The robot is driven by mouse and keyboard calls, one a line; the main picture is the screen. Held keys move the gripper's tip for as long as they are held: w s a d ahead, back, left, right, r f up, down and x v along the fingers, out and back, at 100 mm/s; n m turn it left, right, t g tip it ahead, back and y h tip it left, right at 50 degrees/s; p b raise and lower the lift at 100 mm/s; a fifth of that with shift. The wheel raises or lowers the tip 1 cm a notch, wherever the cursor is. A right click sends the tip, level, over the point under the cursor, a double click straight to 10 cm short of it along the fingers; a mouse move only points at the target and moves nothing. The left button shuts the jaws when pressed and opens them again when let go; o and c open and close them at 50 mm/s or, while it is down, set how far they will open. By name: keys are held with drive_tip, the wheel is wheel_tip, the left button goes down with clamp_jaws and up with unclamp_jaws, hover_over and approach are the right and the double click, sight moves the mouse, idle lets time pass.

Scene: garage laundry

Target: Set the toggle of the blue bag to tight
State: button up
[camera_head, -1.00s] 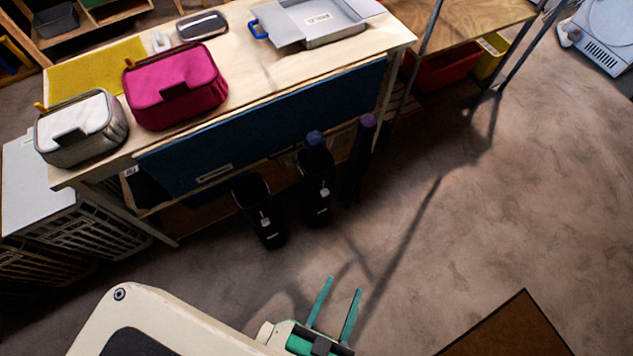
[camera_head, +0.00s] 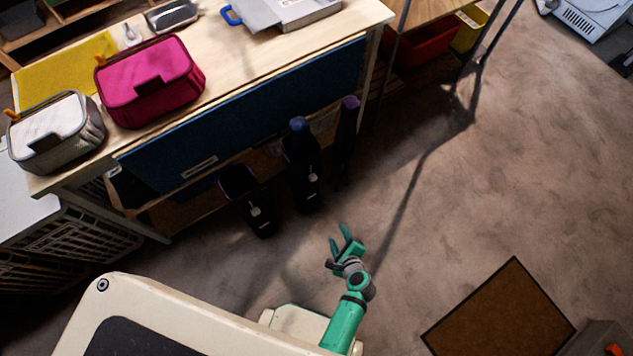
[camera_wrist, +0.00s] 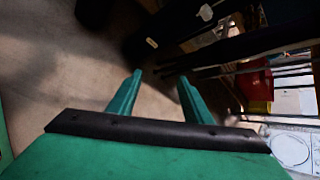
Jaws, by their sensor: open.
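No plainly blue bag shows. A tall dark holder with a blue top (camera_head: 300,160) stands on the floor under the bench's front edge, with a small pale tag on its front that may be the toggle (camera_head: 313,177). Whether it is the blue bag, and whether the toggle is tight or loose, I cannot tell. In the wrist view a dark body (camera_wrist: 165,32) with a white label and a pale tag lies past the fingertips; I cannot tell which holder it is. My gripper (camera_head: 340,238) is open and empty, apart from the holders; its green fingers also show in the wrist view (camera_wrist: 160,78).
An open dark holder (camera_head: 250,203) stands left of the blue-topped one, a purple-topped one (camera_head: 346,140) right of it. The bench (camera_head: 290,50) with a blue front panel overhangs them. A brown mat (camera_head: 500,320) lies at right. Floor between is clear.

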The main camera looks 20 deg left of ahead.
drive_tip(key=w+a+m+y, duration=0.2)
drive_tip(key=w+a+m, duration=0.1)
drive_tip(key=w, duration=0.3)
drive_tip(key=m+y, duration=0.3)
approach(315, 180)
drive_tip(key=x, duration=0.8)
drive_tip(key=shift+w+a, duration=0.1)
drive_tip(key=shift+a, duration=0.05)
